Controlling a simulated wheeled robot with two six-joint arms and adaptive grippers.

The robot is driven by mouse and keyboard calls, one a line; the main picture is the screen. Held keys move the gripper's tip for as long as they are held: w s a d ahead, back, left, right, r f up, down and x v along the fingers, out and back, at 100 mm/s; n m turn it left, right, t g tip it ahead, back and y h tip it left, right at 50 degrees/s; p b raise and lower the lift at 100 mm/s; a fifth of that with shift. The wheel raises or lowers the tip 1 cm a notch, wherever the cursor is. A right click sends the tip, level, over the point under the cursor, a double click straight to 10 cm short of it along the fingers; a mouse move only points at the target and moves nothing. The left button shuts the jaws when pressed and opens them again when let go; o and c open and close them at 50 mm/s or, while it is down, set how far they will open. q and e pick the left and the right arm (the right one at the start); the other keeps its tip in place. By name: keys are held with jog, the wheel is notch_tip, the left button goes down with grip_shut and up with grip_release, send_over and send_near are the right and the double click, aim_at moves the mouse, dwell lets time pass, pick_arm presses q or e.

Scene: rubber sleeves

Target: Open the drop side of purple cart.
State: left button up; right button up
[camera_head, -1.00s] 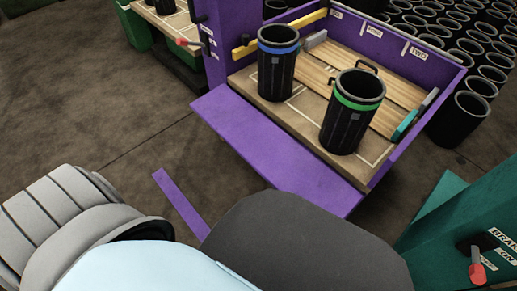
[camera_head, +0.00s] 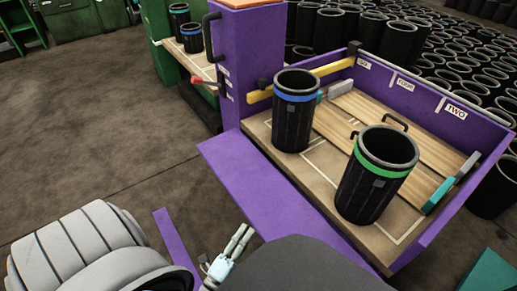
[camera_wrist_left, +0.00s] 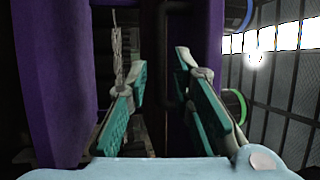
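The purple cart (camera_head: 237,62) stands right of centre in the head view. Its flat wooden bed is bordered by purple walls at the back and right. A purple side panel (camera_head: 262,188) is folded outward along the near edge, leaving that edge open. My left gripper (camera_head: 241,236) is low in the head view, in front of the panel and apart from it. In the left wrist view the gripper (camera_wrist_left: 160,68) has its teal-padded fingers spread with nothing between them. Purple cart parts show beyond them. My right gripper is out of view.
A blue-banded black sleeve (camera_head: 292,120) and a green-banded one (camera_head: 372,185) stand on the bed. A yellow bar (camera_head: 262,96) runs along its left side. A green cart (camera_head: 157,75) is behind left. Many black sleeves fill the back right. Floor at left is clear.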

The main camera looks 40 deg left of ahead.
aim_at(258, 217)
pick_arm(q)
jog(key=x, duration=0.7)
grip_shut()
